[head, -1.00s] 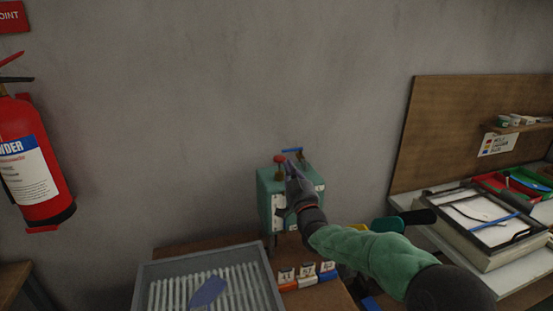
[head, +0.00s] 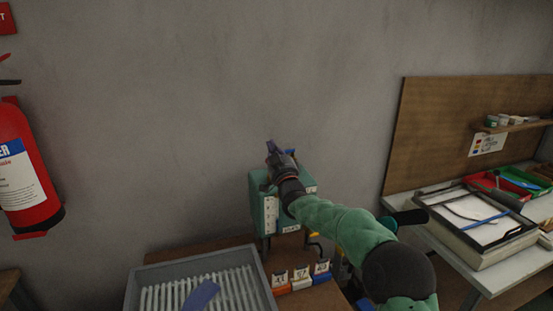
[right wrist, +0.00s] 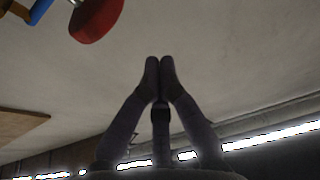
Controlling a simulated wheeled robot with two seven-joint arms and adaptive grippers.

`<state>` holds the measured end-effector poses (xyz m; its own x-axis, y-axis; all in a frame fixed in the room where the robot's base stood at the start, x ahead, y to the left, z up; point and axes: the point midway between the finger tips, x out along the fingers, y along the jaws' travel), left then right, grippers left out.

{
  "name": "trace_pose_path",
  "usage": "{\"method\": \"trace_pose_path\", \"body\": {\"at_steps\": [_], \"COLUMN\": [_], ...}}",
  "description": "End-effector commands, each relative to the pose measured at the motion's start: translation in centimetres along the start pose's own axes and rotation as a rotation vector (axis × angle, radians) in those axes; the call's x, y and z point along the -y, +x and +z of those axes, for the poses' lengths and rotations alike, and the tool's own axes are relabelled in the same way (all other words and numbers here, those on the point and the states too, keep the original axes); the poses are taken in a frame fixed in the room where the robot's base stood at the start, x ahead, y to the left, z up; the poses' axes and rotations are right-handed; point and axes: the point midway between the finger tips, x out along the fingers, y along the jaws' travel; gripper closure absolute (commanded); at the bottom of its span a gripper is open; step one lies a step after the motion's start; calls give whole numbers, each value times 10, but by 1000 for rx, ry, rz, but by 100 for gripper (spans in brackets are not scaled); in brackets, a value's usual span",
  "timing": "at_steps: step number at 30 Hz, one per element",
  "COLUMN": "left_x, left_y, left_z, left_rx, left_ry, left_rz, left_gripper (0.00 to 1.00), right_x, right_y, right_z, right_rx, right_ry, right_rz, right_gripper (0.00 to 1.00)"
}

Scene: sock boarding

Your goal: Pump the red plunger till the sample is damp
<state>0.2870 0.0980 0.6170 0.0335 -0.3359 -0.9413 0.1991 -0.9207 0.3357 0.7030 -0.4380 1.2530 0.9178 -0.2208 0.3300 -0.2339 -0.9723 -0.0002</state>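A green box (head: 270,208) stands on the brown table against the wall. The red plunger's round knob (right wrist: 97,18) shows in the right wrist view, up and left of my fingertips and apart from them; in the head view my gripper hides it. A blue-grey piece of cloth (head: 201,294), perhaps the sample, lies on a ribbed grey tray (head: 140,286); I cannot tell whether it is damp. My right gripper (head: 273,148) is above the box, fingers pointing up. In the right wrist view its fingertips (right wrist: 160,64) meet, with nothing between them. My left gripper is out of view.
Small labelled blocks (head: 300,280) stand right of the tray. A fire extinguisher (head: 22,170) hangs at left. A white bench (head: 480,268) with a framed tray (head: 478,224) and red and green bins (head: 520,183) is at right. The wall above the box is clear.

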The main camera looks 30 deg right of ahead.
Motion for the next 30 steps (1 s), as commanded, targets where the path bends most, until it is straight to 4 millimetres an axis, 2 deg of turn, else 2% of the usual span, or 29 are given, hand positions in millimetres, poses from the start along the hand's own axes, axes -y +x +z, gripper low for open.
{"method": "trace_pose_path", "body": {"at_steps": [3, 9, 24, 30], "left_x": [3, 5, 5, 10], "left_y": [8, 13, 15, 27], "left_z": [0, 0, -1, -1], "left_rx": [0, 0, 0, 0], "left_ry": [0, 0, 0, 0], "left_rz": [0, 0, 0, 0], "left_gripper": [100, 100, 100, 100], "right_x": [0, 0, 0, 0], "right_y": [-4, -10, -12, -17], "right_z": [19, 34, 39, 52], "right_rx": [4, 0, 0, 1], "right_ry": [0, 0, 0, 0], "right_rz": [0, 0, 0, 0], "right_gripper": [100, 100, 100, 100]}}
